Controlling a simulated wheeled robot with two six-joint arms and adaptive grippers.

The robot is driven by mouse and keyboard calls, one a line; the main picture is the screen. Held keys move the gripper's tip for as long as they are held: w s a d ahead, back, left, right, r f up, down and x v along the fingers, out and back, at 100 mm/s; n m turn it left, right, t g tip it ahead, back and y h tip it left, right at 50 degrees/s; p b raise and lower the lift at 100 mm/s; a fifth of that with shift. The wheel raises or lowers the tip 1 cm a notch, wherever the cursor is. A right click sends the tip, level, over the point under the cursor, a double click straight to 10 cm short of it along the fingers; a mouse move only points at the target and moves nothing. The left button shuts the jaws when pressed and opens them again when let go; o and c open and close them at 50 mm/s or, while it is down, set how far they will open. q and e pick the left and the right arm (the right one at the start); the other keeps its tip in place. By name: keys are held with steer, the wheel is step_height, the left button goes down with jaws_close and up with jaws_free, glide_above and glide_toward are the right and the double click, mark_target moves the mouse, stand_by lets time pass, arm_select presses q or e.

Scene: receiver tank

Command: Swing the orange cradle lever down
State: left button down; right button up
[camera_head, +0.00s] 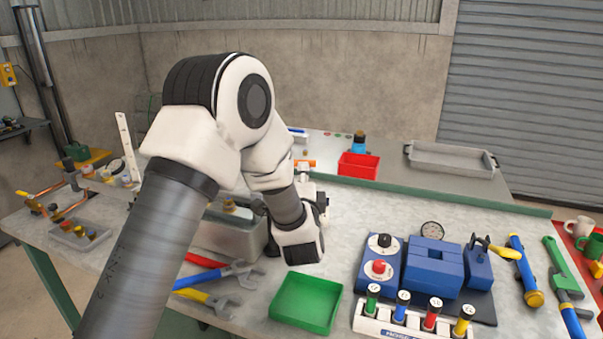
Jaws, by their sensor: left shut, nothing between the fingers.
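A small orange bar (304,163), which looks like the cradle lever, shows just beyond my left wrist. It lies roughly level in the picture, and my arm hides what is around and below it. A grey metal tank (220,236) with a brass fitting on top stands behind my left arm, which covers much of it. My left gripper (319,200) is shut and empty, just on the near side of the orange bar. Its fingertips are mostly hidden, so I cannot tell whether they touch anything. My right gripper is not in view.
A blue block set (434,264) stands to the right. A red bin (358,166) and grey tray (450,160) are at the back. Bench between them is clear.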

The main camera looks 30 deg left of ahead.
arm_select(q)
steer(key=w+n+g+y+p, duration=0.1)
steer(key=n+g+y, duration=0.1)
steer(key=w+a+n+g+y+p, duration=0.1)
steer(key=w+n+g+y+p, duration=0.1)
steer(key=g+y, duration=0.1)
steer(key=shift+w+r, duration=0.1)
steer(key=shift+w, duration=0.05)
steer(key=shift+w+a, duration=0.25)
steer(key=shift+w, duration=0.1)
stand_by(0.3)
